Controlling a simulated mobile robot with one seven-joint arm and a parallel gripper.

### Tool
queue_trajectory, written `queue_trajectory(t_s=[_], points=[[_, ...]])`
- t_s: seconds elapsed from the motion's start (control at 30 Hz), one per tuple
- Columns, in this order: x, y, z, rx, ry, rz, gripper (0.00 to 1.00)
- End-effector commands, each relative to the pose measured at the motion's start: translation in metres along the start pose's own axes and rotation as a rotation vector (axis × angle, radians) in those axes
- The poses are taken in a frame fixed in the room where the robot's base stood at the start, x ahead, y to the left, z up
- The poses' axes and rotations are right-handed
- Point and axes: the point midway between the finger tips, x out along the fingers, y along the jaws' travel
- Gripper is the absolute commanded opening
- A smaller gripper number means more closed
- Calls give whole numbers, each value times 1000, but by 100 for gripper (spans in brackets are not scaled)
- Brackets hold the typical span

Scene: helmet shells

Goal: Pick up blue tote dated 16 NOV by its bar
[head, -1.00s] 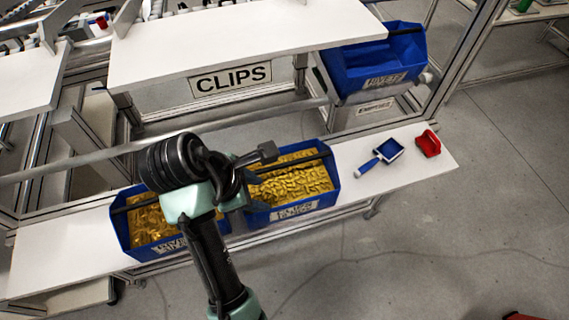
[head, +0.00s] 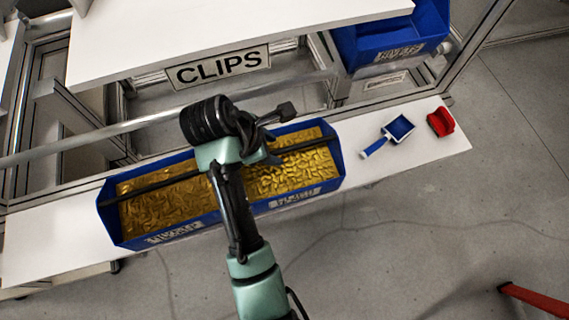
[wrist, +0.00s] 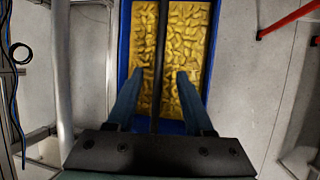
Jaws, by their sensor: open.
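Two blue totes full of yellow clips stand end to end on the lower white shelf in the head view: a left tote (head: 113,228) and a right tote (head: 336,160). Each has a dark bar along its top and a white front label; the dates are too blurred to read. My gripper (wrist: 159,74) is open in the wrist view, one finger on each side of a dark bar (wrist: 161,40) above a blue tote (wrist: 124,45). In the head view it is over the right tote's left part, partly hidden by my arm. Contact with the bar cannot be told.
Another blue tote (head: 400,50) sits higher up at the right. A CLIPS sign (head: 218,69) hangs from the upper white shelf (head: 250,30). A metal rail (head: 90,137) runs behind the totes.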

Motion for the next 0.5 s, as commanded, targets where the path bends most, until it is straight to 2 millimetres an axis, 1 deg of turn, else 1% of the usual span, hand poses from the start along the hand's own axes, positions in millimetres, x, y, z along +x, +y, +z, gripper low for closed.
queue_trajectory(t_s=[0.13, 0.4, 0.5], points=[[10, 0, 2, 0, 0, -4, 52], [45, 1, 3, 0, 1, -3, 52], [52, 1, 3, 1, 1, -1, 52]])
